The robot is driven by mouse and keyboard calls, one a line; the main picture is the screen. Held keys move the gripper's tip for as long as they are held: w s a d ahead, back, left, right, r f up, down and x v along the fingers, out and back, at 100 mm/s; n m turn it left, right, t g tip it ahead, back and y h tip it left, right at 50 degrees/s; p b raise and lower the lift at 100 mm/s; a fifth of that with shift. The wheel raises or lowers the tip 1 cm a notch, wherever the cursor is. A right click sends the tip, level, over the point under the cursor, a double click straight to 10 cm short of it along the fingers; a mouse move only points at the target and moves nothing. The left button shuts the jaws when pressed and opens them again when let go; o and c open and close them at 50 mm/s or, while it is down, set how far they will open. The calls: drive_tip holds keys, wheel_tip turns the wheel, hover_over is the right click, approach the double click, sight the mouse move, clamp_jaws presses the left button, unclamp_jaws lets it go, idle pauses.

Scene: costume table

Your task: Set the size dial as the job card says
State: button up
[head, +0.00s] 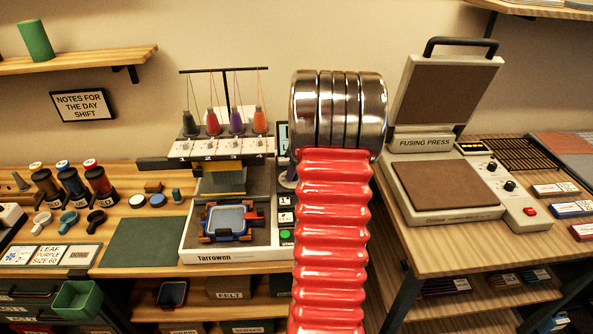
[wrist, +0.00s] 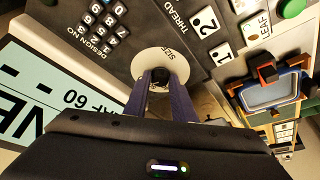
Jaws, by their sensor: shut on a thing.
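The size dial (wrist: 150,57) is a pale disc marked SIZE with a dark centre knob (wrist: 160,78), in the wrist view's middle. My gripper (wrist: 161,82) is shut on that knob, one finger on each side. The dial's pointer setting is too small to read. In the head view my red arm covers the gripper and most of the dial. A screen (wrist: 60,98) beside the dial shows part of a line ending in 60 and large letters cut by the edge. The job card (head: 47,255) lies left of the embroidery machine (head: 230,257) and reads LEAF, PURPLE, SIZE 60.
Beside the dial are the design number keypad (wrist: 103,20), thread keys (wrist: 207,20) and a green button (wrist: 292,8). A blue hoop (wrist: 270,92) sits close on the machine. Thread cones (head: 236,122) stand above it. A fusing press (head: 448,185) stands to the right.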

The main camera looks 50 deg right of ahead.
drive_tip(key=o, duration=1)
drive_tip(key=shift+r, duration=0.1)
drive_tip(key=v, duration=1.3)
drive_tip(key=shift+s+r, duration=0.2)
drive_tip(key=shift+m, duration=0.3)
